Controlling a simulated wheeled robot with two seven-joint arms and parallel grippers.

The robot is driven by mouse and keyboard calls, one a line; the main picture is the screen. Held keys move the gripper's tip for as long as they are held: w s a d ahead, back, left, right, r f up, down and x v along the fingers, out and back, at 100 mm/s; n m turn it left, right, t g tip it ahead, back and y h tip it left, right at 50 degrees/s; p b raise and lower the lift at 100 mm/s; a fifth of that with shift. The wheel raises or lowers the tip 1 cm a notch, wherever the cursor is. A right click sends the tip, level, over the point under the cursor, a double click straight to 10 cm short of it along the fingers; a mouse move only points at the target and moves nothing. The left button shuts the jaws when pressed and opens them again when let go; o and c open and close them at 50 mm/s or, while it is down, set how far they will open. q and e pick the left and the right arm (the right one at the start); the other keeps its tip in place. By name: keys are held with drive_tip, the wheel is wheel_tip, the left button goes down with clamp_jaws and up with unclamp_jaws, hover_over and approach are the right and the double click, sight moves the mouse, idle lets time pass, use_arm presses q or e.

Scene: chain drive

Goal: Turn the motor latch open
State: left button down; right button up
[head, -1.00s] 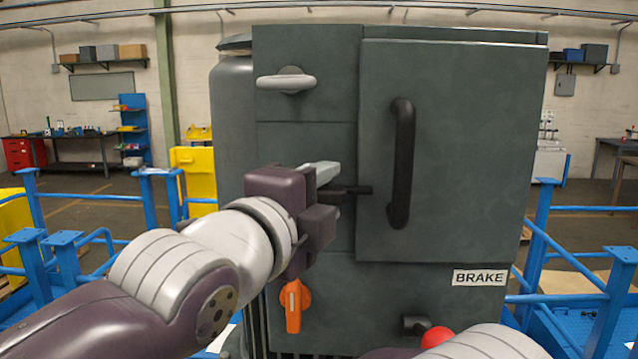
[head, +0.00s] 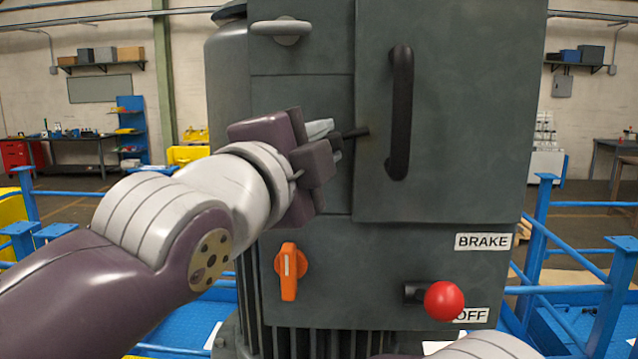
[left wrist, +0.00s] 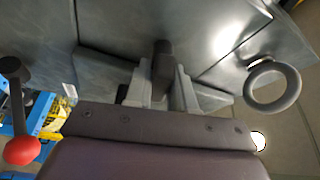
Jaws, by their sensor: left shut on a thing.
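The motor latch (head: 356,133) is a short black lever at the left edge of the dark grey cabinet door (head: 455,130). Its free end points right and slightly up, onto the door's edge. My left gripper (head: 333,137) comes in from the left and is shut on the latch; its fingers hide the inner part. In the left wrist view, the black latch end (left wrist: 162,66) sits between the two grey fingers (left wrist: 157,92). How the latch meets its pivot is hidden. My right gripper is out of view.
A black vertical handle (head: 400,112) stands out from the door. A grey handle (head: 281,28) is above my gripper. An orange switch (head: 288,272) and a red-balled lever (head: 444,301) are below. Blue railings (head: 560,205) flank the cabinet.

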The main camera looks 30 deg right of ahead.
use_arm(q)
drive_tip(key=n+t+b, duration=0.1)
drive_tip(key=n+b, duration=0.1)
drive_tip(key=b, duration=0.1)
drive_tip(key=n+t+b, duration=0.1)
drive_tip(key=n+b, duration=0.2)
drive_tip(key=f+n+b, duration=0.1)
drive_tip(key=n+b, duration=0.1)
drive_tip(key=b, duration=0.2)
drive_tip(key=shift+w+t, duration=0.1)
drive_tip(key=shift+t, duration=0.3)
drive_tip(key=shift+d+r+n+b, duration=0.1)
drive_tip(key=shift+n+b, duration=0.3)
drive_tip(key=shift+n, duration=0.4)
drive_tip(key=shift+n+t+y+b, duration=0.3)
drive_tip(key=shift+n+t+b, duration=0.4)
drive_tip(key=shift+n, duration=0.5)
drive_tip(key=shift+r+n+t+y, duration=0.25)
drive_tip(key=shift+n+t, duration=0.35)
drive_tip(key=shift+n, duration=0.6)
drive_tip(key=shift+n+t+y, duration=0.5)
drive_tip(key=shift+n+y, duration=0.15)
drive_tip(key=shift+n, duration=0.9)
drive_tip(key=shift+n+t+y, duration=0.5)
drive_tip(key=shift+n+y, duration=0.1)
drive_tip(key=shift+n, duration=0.95)
drive_tip(key=c, duration=1)
unclamp_jaws()
drive_tip(key=shift+r, duration=0.1)
drive_tip(key=shift+c, duration=0.2)
